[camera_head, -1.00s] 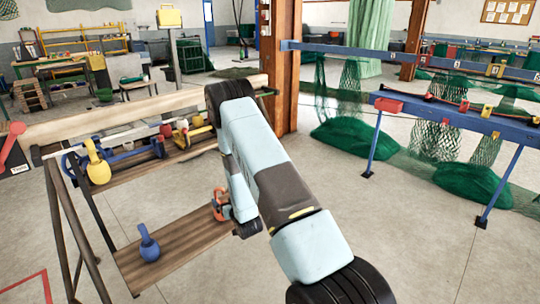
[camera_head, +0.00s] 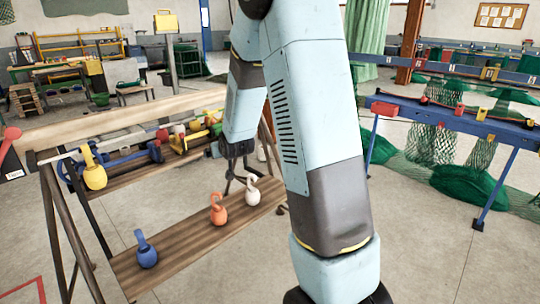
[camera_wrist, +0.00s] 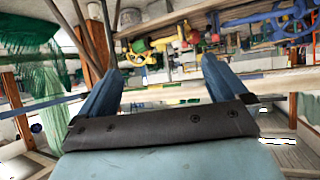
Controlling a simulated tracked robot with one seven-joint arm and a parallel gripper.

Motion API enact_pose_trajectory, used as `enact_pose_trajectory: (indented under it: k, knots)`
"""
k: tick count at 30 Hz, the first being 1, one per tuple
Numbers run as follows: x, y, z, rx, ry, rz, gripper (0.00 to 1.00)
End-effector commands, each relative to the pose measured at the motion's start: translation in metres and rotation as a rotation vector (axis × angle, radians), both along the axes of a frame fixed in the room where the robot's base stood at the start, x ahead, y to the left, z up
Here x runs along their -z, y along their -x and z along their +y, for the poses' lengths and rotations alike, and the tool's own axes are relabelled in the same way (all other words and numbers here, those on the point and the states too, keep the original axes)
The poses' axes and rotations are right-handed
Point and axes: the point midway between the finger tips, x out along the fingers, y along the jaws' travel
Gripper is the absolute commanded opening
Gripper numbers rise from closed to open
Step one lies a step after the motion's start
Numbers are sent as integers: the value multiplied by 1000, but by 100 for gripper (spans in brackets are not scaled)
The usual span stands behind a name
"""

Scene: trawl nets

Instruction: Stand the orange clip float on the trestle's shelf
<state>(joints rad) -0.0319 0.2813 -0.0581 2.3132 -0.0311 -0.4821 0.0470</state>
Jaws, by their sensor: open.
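The orange clip float (camera_head: 218,212) stands upright on the trestle's lower wooden shelf (camera_head: 185,236), between a blue float and a white float. It has a round body with a hook-like clip on top. Nothing touches it. My gripper (camera_wrist: 158,72) shows in the wrist view with its two blue fingers wide apart and nothing between them. In the head view the dark end of my arm hangs above and behind the shelf, clear of the orange float; the fingers cannot be made out there.
A blue float (camera_head: 146,252) stands left on the shelf and a white float (camera_head: 253,193) right. The upper shelf (camera_head: 125,172) carries several coloured tools. A blue net rack (camera_head: 455,115) stands at right, with open floor between.

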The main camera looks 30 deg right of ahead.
Motion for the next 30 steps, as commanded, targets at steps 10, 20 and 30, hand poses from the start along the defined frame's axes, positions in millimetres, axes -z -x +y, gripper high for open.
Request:
enact_pose_trajectory:
  k: [10, 20, 30]
  knots:
    - [-78, 76, 4, 5, -4, 131, 100]
    - [-129, 168, 9, 4, 2, 263, 100]
    - [-162, 278, 14, -6, -1, 398, 100]
